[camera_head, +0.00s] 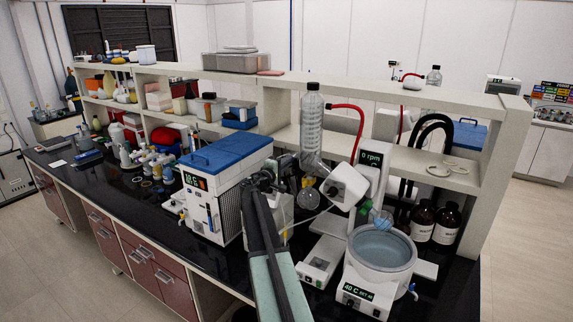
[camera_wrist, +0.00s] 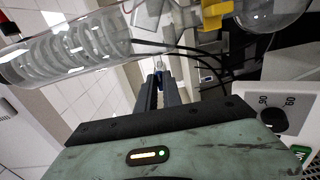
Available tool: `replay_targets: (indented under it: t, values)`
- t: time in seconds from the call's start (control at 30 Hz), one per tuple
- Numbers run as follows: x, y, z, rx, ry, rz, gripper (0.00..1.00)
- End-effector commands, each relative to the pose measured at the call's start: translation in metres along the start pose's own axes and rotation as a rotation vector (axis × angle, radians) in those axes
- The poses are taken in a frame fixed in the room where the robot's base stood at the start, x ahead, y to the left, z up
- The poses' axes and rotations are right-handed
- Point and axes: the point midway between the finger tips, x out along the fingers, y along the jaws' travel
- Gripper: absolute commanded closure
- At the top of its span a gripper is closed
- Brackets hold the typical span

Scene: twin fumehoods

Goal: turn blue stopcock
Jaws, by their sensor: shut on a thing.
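My gripper (camera_head: 264,182) reaches over the bench between the blue-lidded chiller (camera_head: 215,180) and the glass coil condenser (camera_head: 312,120) of the rotary evaporator. In the wrist view my gripper's two dark fingers (camera_wrist: 159,82) point away from the camera and are close together. The condenser (camera_wrist: 65,50) also lies across the upper left of the wrist view.
The white heating bath (camera_head: 380,255) stands to the right of my arm. Brown bottles (camera_head: 446,224) stand behind it. A round flask (camera_head: 308,198) hangs near my gripper. In the wrist view a yellow clip (camera_wrist: 215,14) and a dial (camera_wrist: 274,119) are close on the right.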

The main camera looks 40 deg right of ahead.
Motion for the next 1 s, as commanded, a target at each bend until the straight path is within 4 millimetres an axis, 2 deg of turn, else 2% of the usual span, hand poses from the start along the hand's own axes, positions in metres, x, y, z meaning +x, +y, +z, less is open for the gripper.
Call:
replay_targets:
  t: [0.3,0.33,0.4,0.77,0.87,1.0]
  values:
    - [0.000,0.000,0.001,0.002,-0.002,-0.001,1.00]
    - [0.000,0.000,0.001,0.002,-0.002,-0.001,0.82]
    - [0.000,0.000,0.001,0.001,-0.002,-0.001,0.68]
    - [-0.004,0.000,0.001,0.000,0.000,0.000,0.68]
    - [-0.014,0.000,0.001,0.000,0.001,0.000,0.68]
    - [-0.040,0.000,0.002,0.000,0.001,0.000,0.68]
